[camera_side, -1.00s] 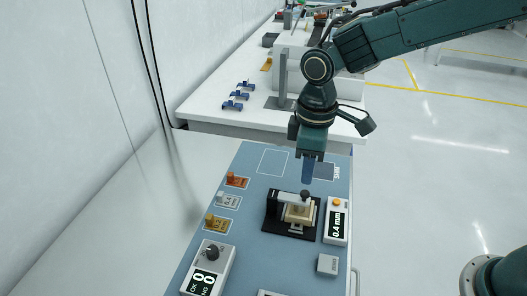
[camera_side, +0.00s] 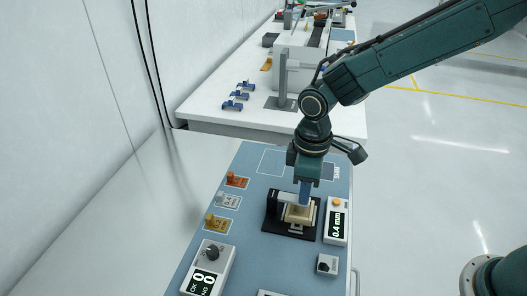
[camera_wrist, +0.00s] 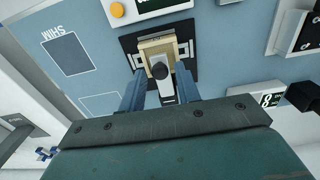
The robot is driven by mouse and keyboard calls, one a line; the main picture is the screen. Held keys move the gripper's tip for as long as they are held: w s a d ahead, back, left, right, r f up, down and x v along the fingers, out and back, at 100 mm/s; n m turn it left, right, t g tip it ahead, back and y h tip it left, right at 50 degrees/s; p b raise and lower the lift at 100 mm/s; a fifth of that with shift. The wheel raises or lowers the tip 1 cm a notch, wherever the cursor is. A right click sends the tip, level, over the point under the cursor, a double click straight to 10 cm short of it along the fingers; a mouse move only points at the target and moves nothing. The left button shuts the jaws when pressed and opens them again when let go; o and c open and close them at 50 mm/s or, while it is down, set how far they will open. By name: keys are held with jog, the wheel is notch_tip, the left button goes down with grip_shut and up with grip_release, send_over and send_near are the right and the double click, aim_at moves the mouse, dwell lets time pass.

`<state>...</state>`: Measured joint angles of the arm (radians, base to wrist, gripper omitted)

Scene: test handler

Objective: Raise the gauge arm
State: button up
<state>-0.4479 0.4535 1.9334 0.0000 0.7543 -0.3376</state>
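The gauge arm (camera_side: 286,197) is a pale bar on a black stand (camera_side: 270,208), lying roughly level over a beige block (camera_side: 300,214). In the wrist view the gauge arm (camera_wrist: 166,91) carries a dark round knob (camera_wrist: 160,70) above the block (camera_wrist: 153,47). My gripper (camera_side: 304,203) points down over the gauge arm's free end and hides the knob in the side view. In the wrist view my gripper (camera_wrist: 160,88) is open, with one blue finger on each side of the arm and knob. Visible gaps separate the fingers from the arm.
A readout box (camera_side: 337,221) showing 0.4 mm stands close to the right of the stand. Orange, grey and yellow knobbed pieces (camera_side: 217,222) line the panel's left side. A dial box (camera_side: 209,268) and a small box (camera_side: 327,264) stand nearer.

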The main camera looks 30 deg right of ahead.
jog(key=c, duration=0.5)
jog(key=shift+r, duration=0.25)
jog(key=shift+w+a+r, duration=0.1)
jog(key=shift+a+r, duration=0.05)
jog(key=shift+r, duration=0.2)
jog(key=shift+w+a+r, duration=0.1)
jog(key=shift+r, duration=0.1)
jog(key=shift+c, duration=0.2)
jog(key=shift+w+a+r, duration=0.1)
jog(key=shift+r, duration=0.25)
jog(key=shift+c, duration=0.2)
jog(key=shift+r, duration=0.1)
